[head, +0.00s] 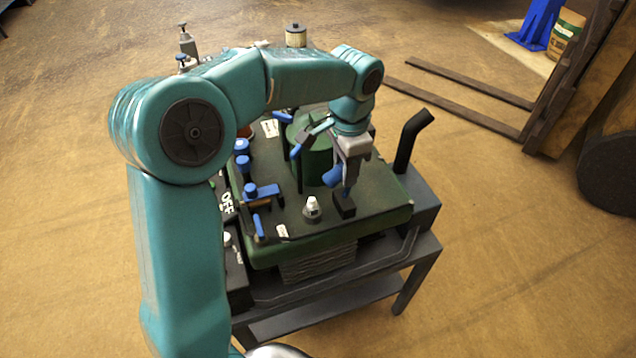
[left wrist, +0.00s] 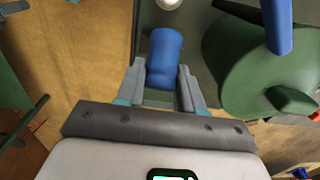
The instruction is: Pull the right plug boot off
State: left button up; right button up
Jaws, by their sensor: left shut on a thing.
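The blue plug boot (head: 333,177) is in the jaws of my left gripper (head: 342,174), above the green engine deck (head: 378,205). In the left wrist view the boot (left wrist: 164,52) sits between the two grey fingers of the gripper (left wrist: 162,70), which are shut on it. A pale-topped plug (head: 312,207) stands bare on the deck, below and left of the boot in the head view. It shows partly at the top edge of the left wrist view (left wrist: 168,3). The boot appears apart from this plug. My right gripper is not in view.
A green cylindrical housing (head: 312,160) rises beside the gripper. Blue-handled parts (head: 262,192) stand at the deck's left side. A black block (head: 344,207) lies under the gripper. A black pipe (head: 410,140) stands at the right. Fork tines (head: 470,115) lie behind on the open floor.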

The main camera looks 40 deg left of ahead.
pick_arm(q)
jog(key=shift+w+d+p, duration=0.4)
jog(key=shift+w, duration=0.3)
jog(key=shift+w+d+f, duration=0.1)
jog(key=shift+w+f, duration=0.05)
jog(key=shift+w, duration=0.1)
jog(key=shift+w+d+p, duration=0.2)
jog(key=shift+w+p, duration=0.05)
jog(key=shift+p, duration=0.05)
jog(key=shift+w+d+f+p, duration=0.3)
jog(key=shift+w+f, duration=0.05)
jog(key=shift+w, duration=0.3)
jog(key=o, duration=0.7)
jog(key=shift+w, duration=0.1)
jog(key=shift+r, duration=0.1)
